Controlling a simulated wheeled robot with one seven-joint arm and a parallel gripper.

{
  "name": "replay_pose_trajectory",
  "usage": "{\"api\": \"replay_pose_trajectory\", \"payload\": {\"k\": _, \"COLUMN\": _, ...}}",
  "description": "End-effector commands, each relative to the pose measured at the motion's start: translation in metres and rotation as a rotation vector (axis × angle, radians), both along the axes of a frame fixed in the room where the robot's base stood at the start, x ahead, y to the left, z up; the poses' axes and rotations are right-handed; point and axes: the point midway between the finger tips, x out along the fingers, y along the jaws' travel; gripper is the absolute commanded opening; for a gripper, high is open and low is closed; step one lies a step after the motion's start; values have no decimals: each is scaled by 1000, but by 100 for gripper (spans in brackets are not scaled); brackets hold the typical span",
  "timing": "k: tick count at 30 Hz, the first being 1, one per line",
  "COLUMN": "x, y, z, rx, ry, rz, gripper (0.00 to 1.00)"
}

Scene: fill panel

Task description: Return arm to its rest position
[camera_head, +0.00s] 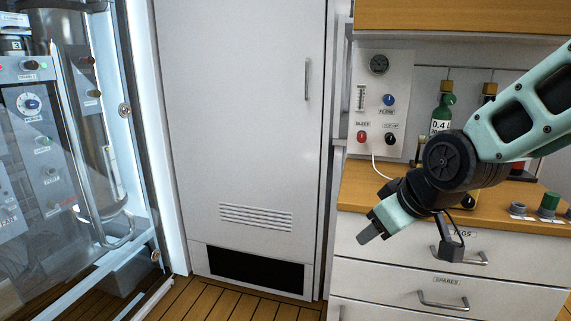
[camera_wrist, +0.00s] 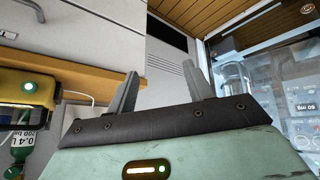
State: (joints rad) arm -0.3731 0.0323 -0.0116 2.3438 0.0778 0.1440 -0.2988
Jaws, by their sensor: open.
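My green and black arm reaches in from the upper right of the head view and covers part of the counter.
A white cabinet door (camera_head: 245,110) stands in the middle. A glass-fronted machine (camera_head: 75,150) is at the left. A wooden counter (camera_head: 357,190) holds a green bottle (camera_head: 441,112). A fill panel (camera_head: 384,100) hangs behind it. Wooden floor (camera_head: 190,297) lies below.

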Motion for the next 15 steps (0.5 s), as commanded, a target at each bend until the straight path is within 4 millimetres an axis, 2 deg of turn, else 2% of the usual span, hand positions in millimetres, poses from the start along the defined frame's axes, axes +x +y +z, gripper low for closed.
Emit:
{"api": "replay_pose_trajectory", "payload": {"k": 1, "x": -30, "y": 14, "z": -9, "rx": -1, "ry": 76, "rz": 25, "gripper": 52}}
{"api": "replay_pose_trajectory", "payload": {"k": 3, "x": -71, "y": 28, "z": -21, "rx": -15, "ry": 183, "rz": 49, "gripper": 52}}
{"api": "replay_pose_trajectory", "payload": {"k": 6, "x": -122, "y": 37, "z": -35, "rx": -50, "ry": 311, "rz": 72, "gripper": 52}}
{"api": "replay_pose_trajectory", "payload": {"k": 10, "x": -180, "y": 37, "z": -46, "rx": -116, "ry": 446, "rz": 90, "gripper": 52}}
{"api": "replay_pose_trajectory", "payload": {"k": 14, "x": -232, "y": 28, "z": -55, "rx": -202, "ry": 557, "rz": 99, "gripper": 52}}
{"api": "replay_pose_trajectory", "payload": {"k": 15, "x": -238, "y": 26, "z": -45, "rx": -214, "ry": 573, "rz": 95, "gripper": 52}}
